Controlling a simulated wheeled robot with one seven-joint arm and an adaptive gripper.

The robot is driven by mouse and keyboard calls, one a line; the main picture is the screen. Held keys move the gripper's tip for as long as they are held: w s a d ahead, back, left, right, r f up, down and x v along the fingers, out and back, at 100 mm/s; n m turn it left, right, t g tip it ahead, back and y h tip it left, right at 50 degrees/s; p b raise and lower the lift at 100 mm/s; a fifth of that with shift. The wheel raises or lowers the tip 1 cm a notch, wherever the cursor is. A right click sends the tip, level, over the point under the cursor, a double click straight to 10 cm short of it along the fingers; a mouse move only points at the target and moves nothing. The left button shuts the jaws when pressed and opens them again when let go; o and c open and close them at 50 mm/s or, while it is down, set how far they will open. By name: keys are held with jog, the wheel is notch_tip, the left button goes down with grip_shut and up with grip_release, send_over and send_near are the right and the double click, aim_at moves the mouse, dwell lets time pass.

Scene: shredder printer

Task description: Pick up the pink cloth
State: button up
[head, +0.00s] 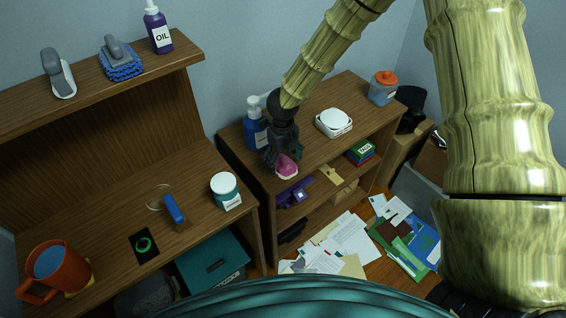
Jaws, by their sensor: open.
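The pink cloth (286,167) lies crumpled at the front edge of the top of the low wooden shelf unit (335,148). My gripper (283,153) is over the shelf top and points down at the cloth. Its dark fingers are open and sit right at the cloth, hiding its upper part. I cannot tell whether the fingers touch it.
A blue pump bottle (256,125) stands just left of my gripper. A white round-cornered box (333,123) and an orange-lidded container (383,88) are to the right. A desk with a white-lidded jar (226,191) is at left. Papers (340,243) cover the floor.

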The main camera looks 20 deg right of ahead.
aim_at(283, 158)
jog(key=shift+f, duration=0.35)
jog(key=c, duration=1.2)
jog(key=shift+r, duration=0.15)
jog(key=shift+r+b, duration=0.3)
jog(key=shift+r, duration=0.3)
notch_tip(283, 158, up, 2)
jog(key=shift+r+b, duration=0.1)
jog(key=shift+b, duration=0.25)
jog(key=s+b, duration=0.1)
jog(key=s, duration=0.4)
jog(key=s+r+b, duration=0.1)
jog(key=s, duration=0.4)
jog(key=s+b, duration=0.1)
jog(key=s, duration=0.5)
jog(key=shift+d+r+b, duration=0.15)
jog(key=shift+d+b, duration=0.15)
jog(key=shift+b, duration=0.05)
